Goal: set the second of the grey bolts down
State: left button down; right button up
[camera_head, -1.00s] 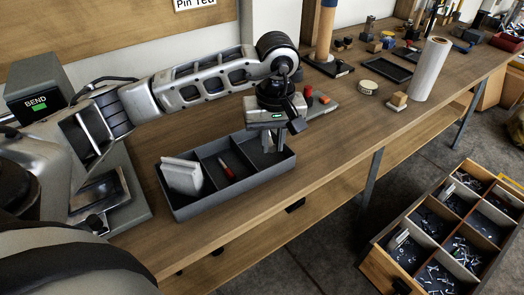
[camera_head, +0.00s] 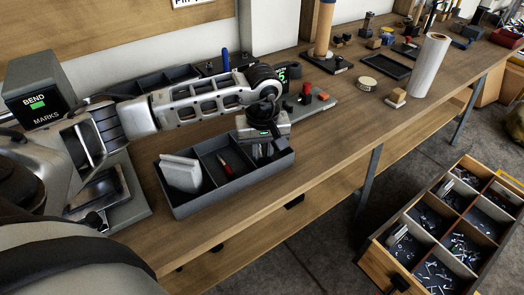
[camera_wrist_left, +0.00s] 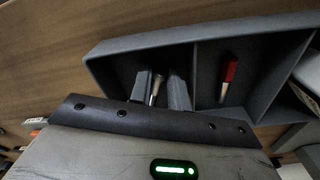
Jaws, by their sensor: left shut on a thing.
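My left gripper (camera_head: 262,150) points down into the right compartment of the grey divided tray (camera_head: 205,207) on the bench. In the left wrist view, the gripper (camera_wrist_left: 160,92) is shut on a small grey bolt (camera_wrist_left: 155,88), held between its two fingers inside the tray's walls. The bolt is too small to make out in the head view, and I cannot tell whether it touches the tray floor. The middle compartment holds a red-handled tool (camera_head: 226,167), also in the left wrist view (camera_wrist_left: 229,78). My right gripper is out of view.
A pale block (camera_head: 180,173) fills the tray's left compartment. A drawer unit (camera_head: 440,235) with several compartments of bolts stands at the lower right. A white roll (camera_head: 430,66) and a tape ring (camera_head: 367,84) stand farther along. The bench front is clear.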

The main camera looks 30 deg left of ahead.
pick_arm(q)
jog(key=c, duration=1.6)
grip_release()
jog(key=shift+r+p, duration=0.15)
jog(key=shift+p, duration=0.15)
jog(key=shift+r, duration=0.4)
notch_tip(320, 180, up, 11)
jog(key=shift+s+d, duration=0.25)
jog(key=shift+s, duration=0.05)
